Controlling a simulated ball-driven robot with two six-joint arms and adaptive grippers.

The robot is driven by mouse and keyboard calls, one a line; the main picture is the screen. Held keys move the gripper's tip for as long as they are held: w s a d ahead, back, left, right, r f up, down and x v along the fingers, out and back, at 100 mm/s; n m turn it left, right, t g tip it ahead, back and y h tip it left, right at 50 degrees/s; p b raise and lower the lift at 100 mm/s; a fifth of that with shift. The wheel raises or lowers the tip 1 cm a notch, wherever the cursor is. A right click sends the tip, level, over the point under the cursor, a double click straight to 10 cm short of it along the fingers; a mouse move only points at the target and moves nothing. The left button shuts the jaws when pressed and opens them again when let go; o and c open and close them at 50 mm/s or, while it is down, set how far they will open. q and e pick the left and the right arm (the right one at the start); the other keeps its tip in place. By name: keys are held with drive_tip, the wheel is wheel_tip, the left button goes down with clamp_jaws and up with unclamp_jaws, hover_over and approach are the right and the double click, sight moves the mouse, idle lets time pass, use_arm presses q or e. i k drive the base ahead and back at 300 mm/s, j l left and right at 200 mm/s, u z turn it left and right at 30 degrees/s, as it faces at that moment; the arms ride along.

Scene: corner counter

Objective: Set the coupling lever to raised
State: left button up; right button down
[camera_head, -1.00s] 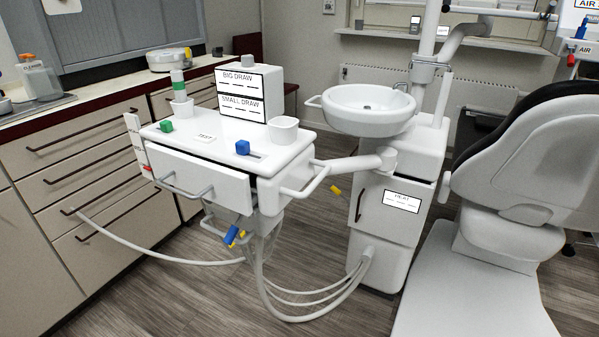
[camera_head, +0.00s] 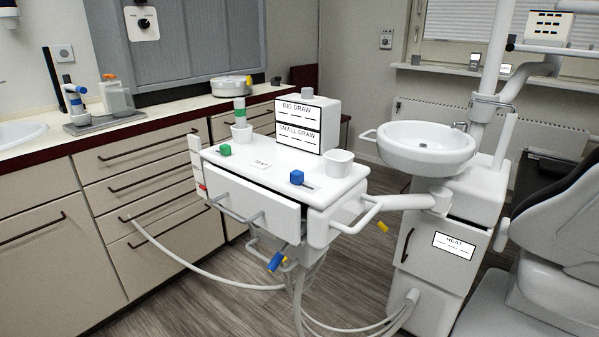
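No label reading coupling lever shows, so I cannot tell for sure which part it is. A blue-ended lever (camera_head: 276,262) hangs under the front of the white instrument cart (camera_head: 240,165), tilted, with a bit of yellow beside it. A small yellow-ended lever (camera_head: 383,227) sticks out below the white arm beside the cart. On the cart top are a green knob (camera_head: 225,150) and a blue knob (camera_head: 297,177) at a slot. A red mark (camera_head: 203,187) shows at the cart's left side. Neither of my grippers is in view.
The cart's front drawer (camera_head: 250,208) stands slightly open. A hose (camera_head: 180,268) runs from the cart to the left drawers. A basin (camera_head: 424,145) and a cabinet marked HEAT (camera_head: 435,260) stand right. A grey chair (camera_head: 550,230) fills the right edge. Wooden floor (camera_head: 190,310) is clear in front.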

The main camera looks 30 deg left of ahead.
sight(70, 88)
drive_tip(key=j+u, duration=0.1)
drive_tip(key=u, duration=2.2)
